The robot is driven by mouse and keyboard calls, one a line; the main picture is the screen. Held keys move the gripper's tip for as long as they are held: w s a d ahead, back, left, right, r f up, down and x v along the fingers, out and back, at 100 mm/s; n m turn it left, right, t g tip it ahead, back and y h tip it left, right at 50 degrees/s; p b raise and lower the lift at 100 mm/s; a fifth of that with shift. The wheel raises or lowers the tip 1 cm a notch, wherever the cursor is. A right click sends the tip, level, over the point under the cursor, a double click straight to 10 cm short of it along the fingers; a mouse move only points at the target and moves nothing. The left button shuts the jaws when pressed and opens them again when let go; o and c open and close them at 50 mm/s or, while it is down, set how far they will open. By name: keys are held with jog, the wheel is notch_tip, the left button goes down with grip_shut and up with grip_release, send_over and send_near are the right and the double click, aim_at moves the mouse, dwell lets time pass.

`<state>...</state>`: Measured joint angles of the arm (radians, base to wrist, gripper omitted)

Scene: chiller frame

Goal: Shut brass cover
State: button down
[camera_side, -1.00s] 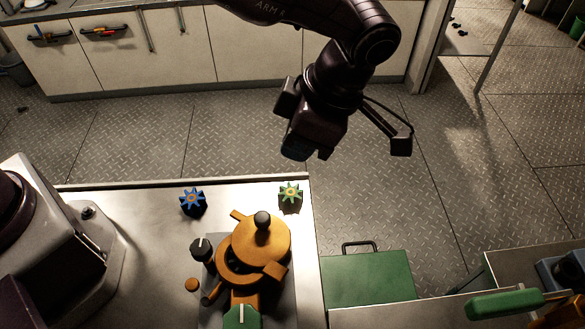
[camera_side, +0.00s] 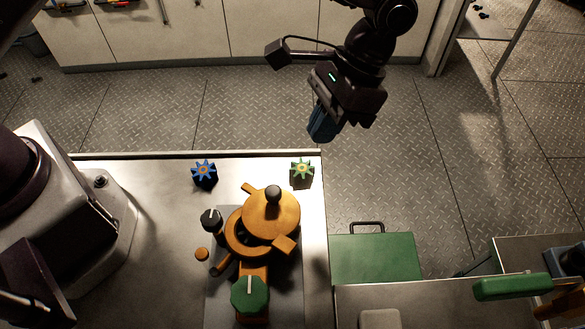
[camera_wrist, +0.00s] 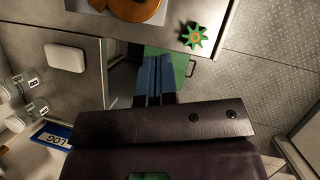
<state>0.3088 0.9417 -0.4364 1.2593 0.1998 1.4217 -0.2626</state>
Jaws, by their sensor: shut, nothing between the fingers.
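The brass cover (camera_side: 270,217) is a round orange-gold lid with a black knob (camera_side: 273,195) on top. It sits off-centre over the round brass housing (camera_side: 236,243), whose dark opening shows partly uncovered at the left. Part of the brass shows at the top edge of the wrist view (camera_wrist: 130,8). My gripper (camera_side: 321,128) is shut and empty, with blue fingers, in the air beyond the table's far right corner. It is clear of the cover.
A green star knob (camera_side: 302,170) and a blue one (camera_side: 204,172) stand behind the housing. A black knob (camera_side: 211,219) and a green knob (camera_side: 249,295) are beside it. A small brass disc (camera_side: 202,254) lies left. A green case (camera_side: 375,257) with a handle is right of the table.

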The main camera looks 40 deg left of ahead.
jog(key=m, duration=0.6)
jog(key=m+t, duration=0.1)
jog(key=m, duration=2.7)
send_over(282, 197)
jog(key=w, duration=0.3)
jog(key=f, duration=0.4)
jog(key=d+f, duration=0.1)
jog(key=f, duration=0.1)
jog(key=shift+s+a, duration=0.2)
jog(key=shift+s, duration=0.4)
